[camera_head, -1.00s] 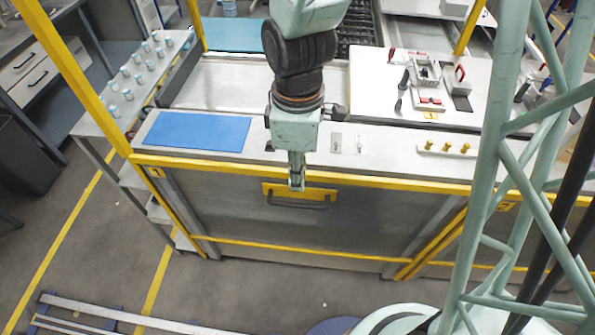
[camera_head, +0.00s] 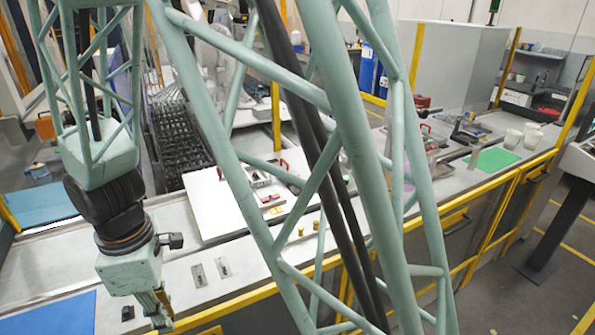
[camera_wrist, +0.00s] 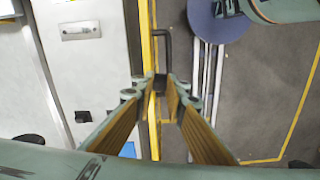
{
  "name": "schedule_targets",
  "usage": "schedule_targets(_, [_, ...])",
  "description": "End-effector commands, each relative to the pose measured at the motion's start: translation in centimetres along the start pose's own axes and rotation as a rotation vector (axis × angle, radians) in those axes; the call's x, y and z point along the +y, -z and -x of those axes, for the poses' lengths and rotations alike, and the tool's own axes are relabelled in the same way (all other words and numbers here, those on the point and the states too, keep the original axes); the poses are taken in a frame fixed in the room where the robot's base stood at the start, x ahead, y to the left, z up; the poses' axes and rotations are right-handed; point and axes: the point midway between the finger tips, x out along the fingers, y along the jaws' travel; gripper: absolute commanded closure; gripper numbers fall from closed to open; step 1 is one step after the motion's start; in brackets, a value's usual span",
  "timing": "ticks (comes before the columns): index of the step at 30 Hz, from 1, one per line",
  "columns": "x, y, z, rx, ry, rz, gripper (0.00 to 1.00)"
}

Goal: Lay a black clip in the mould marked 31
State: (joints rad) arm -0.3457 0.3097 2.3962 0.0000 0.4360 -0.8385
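My gripper (camera_head: 162,321) hangs pointing down past the front edge of the bench, at the lower left of the head view. In the wrist view the two fingertips (camera_wrist: 163,92) stand a small gap apart, with nothing visibly held. A small black piece (camera_head: 127,313) lies on the bench beside the gripper; a dark piece also shows in the wrist view (camera_wrist: 83,116). I cannot tell whether it is a clip. Two small grey plates (camera_head: 198,275) (camera_head: 224,267) lie on the bench top. No mark 31 is readable.
A white board (camera_head: 222,205) with red-handled fixtures stands behind the plates. Blue mats lie at the left, and a green mat (camera_head: 492,160) with white cups (camera_head: 513,138) at the right. The yellow rail and a black handle (camera_wrist: 166,45) lie below my gripper. My lattice frame blocks the middle.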

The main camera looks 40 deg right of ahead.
Motion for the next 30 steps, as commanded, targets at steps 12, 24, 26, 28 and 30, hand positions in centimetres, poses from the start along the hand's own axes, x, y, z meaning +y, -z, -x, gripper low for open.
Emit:
schedule_targets(12, [12.6,0.0,1.4,0.003,-0.002,-0.485,0.92])
schedule_targets(24, [23.9,-3.3,4.3,0.003,-0.002,-0.958,0.92])
schedule_targets(26, [25.2,-4.0,4.8,0.002,-0.002,-1.016,0.92])
schedule_targets(28, [26.4,-4.6,5.2,0.002,-0.001,-1.073,0.92])
schedule_targets(30, [27.3,-5.1,5.6,0.002,-0.001,-1.118,0.92])
